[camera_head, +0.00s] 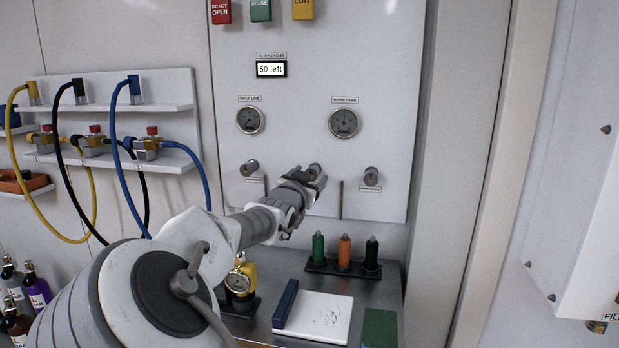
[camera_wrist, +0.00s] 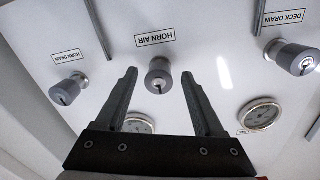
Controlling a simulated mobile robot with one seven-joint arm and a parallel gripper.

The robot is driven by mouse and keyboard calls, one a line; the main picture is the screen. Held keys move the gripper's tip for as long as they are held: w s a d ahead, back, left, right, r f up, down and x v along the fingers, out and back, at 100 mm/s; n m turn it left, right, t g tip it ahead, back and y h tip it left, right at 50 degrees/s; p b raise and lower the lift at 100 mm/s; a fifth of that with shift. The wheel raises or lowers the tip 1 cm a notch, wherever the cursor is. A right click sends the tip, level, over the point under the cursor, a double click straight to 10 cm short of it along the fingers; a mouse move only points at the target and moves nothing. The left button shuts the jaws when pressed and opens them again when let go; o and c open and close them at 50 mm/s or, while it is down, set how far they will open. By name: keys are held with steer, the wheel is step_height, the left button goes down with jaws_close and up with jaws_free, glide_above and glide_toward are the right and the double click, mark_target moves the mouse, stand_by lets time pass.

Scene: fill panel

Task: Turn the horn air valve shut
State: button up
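The horn air valve (camera_wrist: 158,72) is a grey round knob with a dark keyhole-like mark, under an upside-down HORN AIR label in the wrist view. In the head view the valve (camera_head: 315,169) is the middle knob on the white panel, partly hidden by my gripper. My gripper (camera_wrist: 159,76) is open, with one dark finger on each side of the knob. Visible gaps show between the fingers and the knob in the wrist view. In the head view my gripper (camera_head: 305,182) is close in front of the panel; I cannot tell the exact depth gap.
The deck drain knob (camera_head: 249,168) and horn drain knob (camera_head: 371,175) flank the valve. Thin vertical bars stand between knobs. Two gauges (camera_head: 249,121) (camera_head: 343,122) sit above. Hoses hang left.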

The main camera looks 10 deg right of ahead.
steer(key=p+v, duration=0.4)
steer(key=v, duration=1.3)
steer(key=shift+s+p, duration=0.15)
steer(key=shift+p, duration=0.25)
steer(key=shift+a, duration=0.1)
